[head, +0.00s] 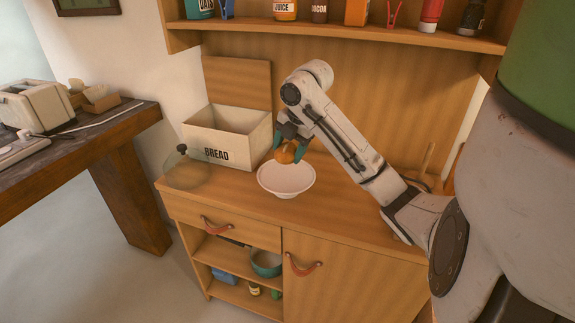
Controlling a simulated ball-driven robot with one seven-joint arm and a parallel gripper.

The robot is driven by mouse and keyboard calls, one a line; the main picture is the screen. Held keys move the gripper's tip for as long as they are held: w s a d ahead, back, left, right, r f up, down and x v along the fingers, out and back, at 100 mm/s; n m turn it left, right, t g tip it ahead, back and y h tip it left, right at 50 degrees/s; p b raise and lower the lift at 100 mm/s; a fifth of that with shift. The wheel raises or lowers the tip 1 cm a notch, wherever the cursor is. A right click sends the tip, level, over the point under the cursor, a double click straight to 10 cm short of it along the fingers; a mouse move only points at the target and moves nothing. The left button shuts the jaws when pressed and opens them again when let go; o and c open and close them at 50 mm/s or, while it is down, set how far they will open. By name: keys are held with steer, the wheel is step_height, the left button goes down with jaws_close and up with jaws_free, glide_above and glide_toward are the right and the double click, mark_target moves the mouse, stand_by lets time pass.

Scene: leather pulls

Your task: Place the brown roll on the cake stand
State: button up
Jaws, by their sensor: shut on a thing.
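The brown roll (285,155) is between the teal fingers of my gripper (289,153), which is shut on it. The roll is over the far part of a white round dish, the cake stand (286,182), on the wooden cabinet top. From this angle I cannot tell whether the roll touches the stand or hangs just above it. My arm reaches in from the right.
A white bin marked BREAD (222,140) stands open behind and left of the stand. A glass dome (186,170) sits at the cabinet's left end. A shelf (330,32) with jars and bottles hangs above. The cabinet top (345,215) is clear at the front right.

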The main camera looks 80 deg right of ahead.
steer(key=d+f, duration=0.1)
steer(key=f, duration=0.1)
steer(key=w+d+f, duration=0.1)
steer(key=d, duration=0.1)
steer(key=d+f+p, duration=0.1)
steer(key=d+f, duration=0.1)
steer(key=shift+w+f, duration=0.25)
steer(key=shift+f, duration=0.05)
step_height(320, 180, down, 3)
steer(key=shift+d+r+p, duration=0.1)
steer(key=shift+d+p, duration=0.05)
steer(key=shift+p, duration=0.6)
steer(key=shift+f, duration=0.35)
steer(key=shift+f, duration=0.15)
steer(key=o, duration=1.1)
steer(key=shift+c, duration=0.2)
steer(key=b+v, duration=0.2)
steer(key=v, duration=1)
steer(key=shift+w, duration=0.1)
